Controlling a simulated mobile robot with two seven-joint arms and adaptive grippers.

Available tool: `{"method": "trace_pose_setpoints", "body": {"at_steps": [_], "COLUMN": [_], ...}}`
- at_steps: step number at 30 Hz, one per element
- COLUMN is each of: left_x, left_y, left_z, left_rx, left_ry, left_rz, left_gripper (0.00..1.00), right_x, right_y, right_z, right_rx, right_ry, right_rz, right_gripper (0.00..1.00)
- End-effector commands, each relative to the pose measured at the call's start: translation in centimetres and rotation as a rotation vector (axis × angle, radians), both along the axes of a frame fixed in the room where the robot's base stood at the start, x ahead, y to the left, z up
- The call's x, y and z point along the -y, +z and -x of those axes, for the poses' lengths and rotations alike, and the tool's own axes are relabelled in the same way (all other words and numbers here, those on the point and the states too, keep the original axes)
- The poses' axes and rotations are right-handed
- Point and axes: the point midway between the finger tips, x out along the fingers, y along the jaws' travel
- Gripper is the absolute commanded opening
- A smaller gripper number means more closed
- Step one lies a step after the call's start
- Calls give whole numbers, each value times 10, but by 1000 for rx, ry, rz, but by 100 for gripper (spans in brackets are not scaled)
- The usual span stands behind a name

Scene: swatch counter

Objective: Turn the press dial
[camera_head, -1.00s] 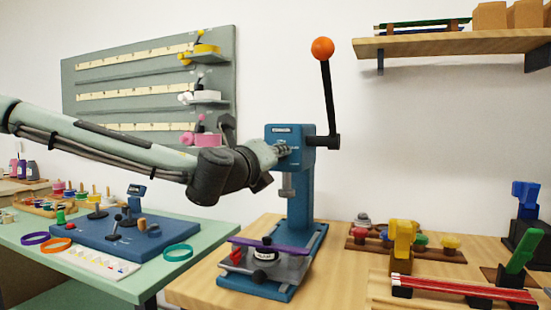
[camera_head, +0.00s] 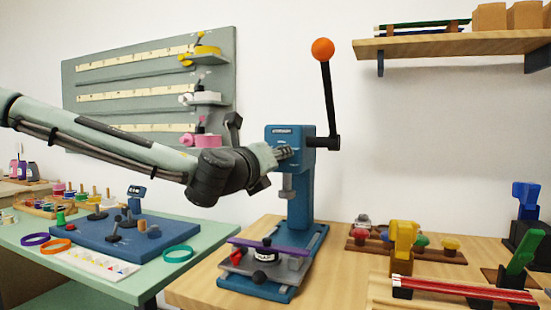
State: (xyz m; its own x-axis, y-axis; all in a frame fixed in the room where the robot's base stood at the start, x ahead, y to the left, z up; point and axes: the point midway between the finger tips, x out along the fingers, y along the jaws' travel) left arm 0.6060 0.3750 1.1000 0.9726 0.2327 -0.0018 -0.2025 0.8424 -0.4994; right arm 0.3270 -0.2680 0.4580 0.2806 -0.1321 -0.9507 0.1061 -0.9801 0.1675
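The blue press (camera_head: 301,196) stands upright on the wooden counter, with an orange-ball lever (camera_head: 322,50) raised at its right side. My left arm reaches in from the left, and my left gripper (camera_head: 284,153) is at the front face of the press head (camera_head: 289,133). Its fingertips are small and dark here, against or just in front of the face. The dial is not clearly visible; the gripper covers that part of the head. Whether the fingers are closed on it cannot be made out. My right gripper is not in view.
A purple strip (camera_head: 270,247) lies across the press base. A green table (camera_head: 207,243) with a blue board (camera_head: 118,240) is at left. A wooden shelf (camera_head: 450,44) hangs above.

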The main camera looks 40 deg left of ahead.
Motion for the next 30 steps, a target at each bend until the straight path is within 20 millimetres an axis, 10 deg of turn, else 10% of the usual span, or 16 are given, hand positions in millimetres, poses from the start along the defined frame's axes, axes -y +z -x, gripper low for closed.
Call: {"method": "trace_pose_setpoints", "body": {"at_steps": [13, 30], "left_x": [1, 17], "left_y": [2, 1], "left_z": [4, 72], "left_rx": [3, 1], "left_ry": [1, 1], "left_rz": [1, 1], "left_gripper": [47, 47], "right_x": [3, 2], "right_y": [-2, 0], "right_z": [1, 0], "right_rx": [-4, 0], "right_ry": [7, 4], "right_rz": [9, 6], "right_gripper": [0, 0]}}
